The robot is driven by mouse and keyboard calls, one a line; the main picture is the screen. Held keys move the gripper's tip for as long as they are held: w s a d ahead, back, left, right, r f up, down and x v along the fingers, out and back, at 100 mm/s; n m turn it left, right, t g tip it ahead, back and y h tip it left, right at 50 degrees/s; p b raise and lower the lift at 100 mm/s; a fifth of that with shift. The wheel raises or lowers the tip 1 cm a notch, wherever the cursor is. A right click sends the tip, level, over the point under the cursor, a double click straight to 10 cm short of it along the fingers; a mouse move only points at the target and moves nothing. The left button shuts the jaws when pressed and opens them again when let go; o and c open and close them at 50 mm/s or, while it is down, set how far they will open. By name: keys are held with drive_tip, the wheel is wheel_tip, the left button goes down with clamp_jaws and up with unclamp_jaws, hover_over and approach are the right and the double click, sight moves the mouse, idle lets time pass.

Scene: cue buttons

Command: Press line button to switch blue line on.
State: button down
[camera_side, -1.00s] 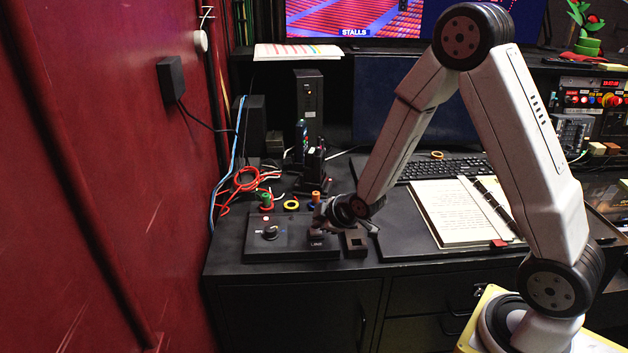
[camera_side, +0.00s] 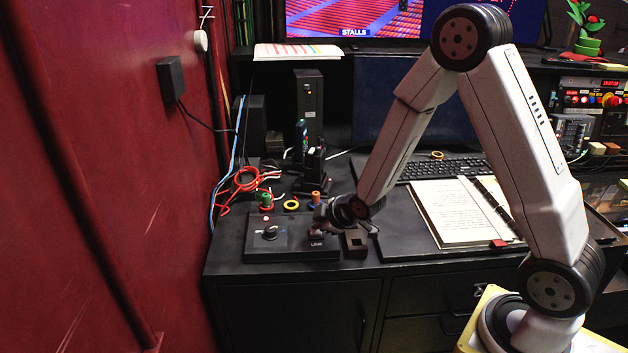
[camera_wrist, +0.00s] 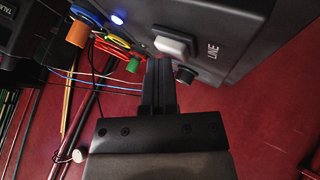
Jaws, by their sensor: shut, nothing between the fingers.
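The control box (camera_side: 290,250) sits at the front left of the desk. Its LINE button shows in the wrist view as a pale rounded cap (camera_wrist: 172,45) beside the word LINE. A small blue light (camera_wrist: 117,17) glows on the box in the wrist view. My gripper (camera_wrist: 160,62) is shut and empty, with its fingertips close to the button cap. I cannot tell whether they touch it. In the side view my gripper (camera_side: 320,222) is over the right end of the box, and the button is mostly hidden there.
The red wall (camera_side: 110,180) is at left, an open notebook (camera_side: 455,212) at right.

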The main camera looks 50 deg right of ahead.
drive_tip(key=shift+r, duration=0.75)
drive_tip(key=shift+r, duration=2.5)
drive_tip(key=s+a+m+g, duration=0.2)
drive_tip(key=s+m+g, duration=0.1)
drive_tip(key=s, duration=0.5)
drive_tip(key=s+a+m+g, duration=0.3)
drive_tip(key=s+m, duration=0.2)
drive_tip(key=s, duration=0.4)
drive_tip(key=shift+f+g, duration=0.3)
drive_tip(key=shift+f, duration=0.05)
drive_tip(key=shift+w, duration=0.1)
